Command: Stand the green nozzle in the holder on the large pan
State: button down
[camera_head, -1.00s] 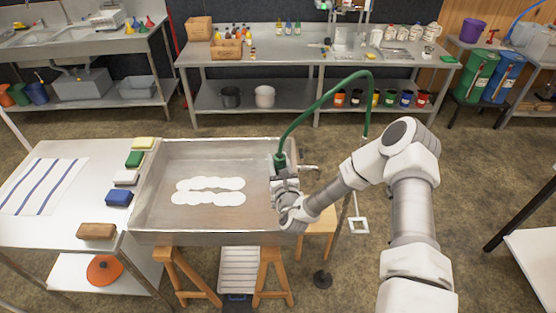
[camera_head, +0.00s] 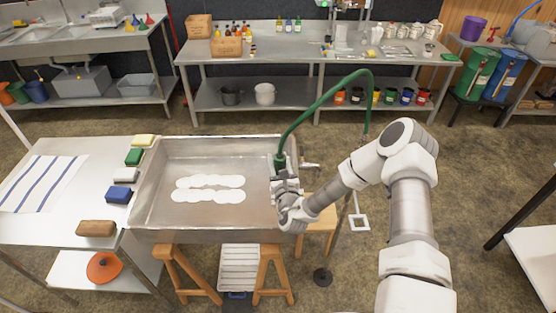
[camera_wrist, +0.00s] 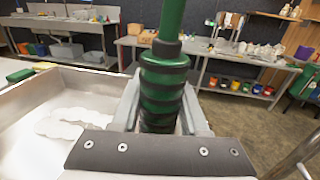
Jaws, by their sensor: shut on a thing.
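My gripper (camera_head: 284,177) is at the right side of the large pan (camera_head: 170,160), by its right wall. It is shut on the green nozzle (camera_wrist: 163,90), which stands upright between the fingers in the wrist view. In the head view the nozzle (camera_head: 280,161) shows just above the gripper, with a green hose (camera_head: 318,99) arching from its top up and to the right. The nozzle's lower end is hidden by the gripper. I cannot make out the holder, nor whether the nozzle touches it.
White foam-like patches (camera_head: 209,182) lie on the pan's floor. A side table (camera_head: 60,225) at left bears several coloured sponges and a brown brush (camera_head: 96,228). A spigot (camera_head: 309,165) sticks out right of the pan. A long workbench (camera_head: 300,58) stands behind.

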jog(key=shift+f+b, duration=0.6)
jog(key=shift+f, duration=1.05)
dwell(0.8)
jog(key=shift+c, duration=1.7)
grip_release()
jog(key=shift+f, duration=0.1)
jog(key=s+d+b, duration=0.2)
jog(key=s, duration=1.5)
jog(key=shift+d, duration=0.35)
jog(key=shift+s, duration=0.1)
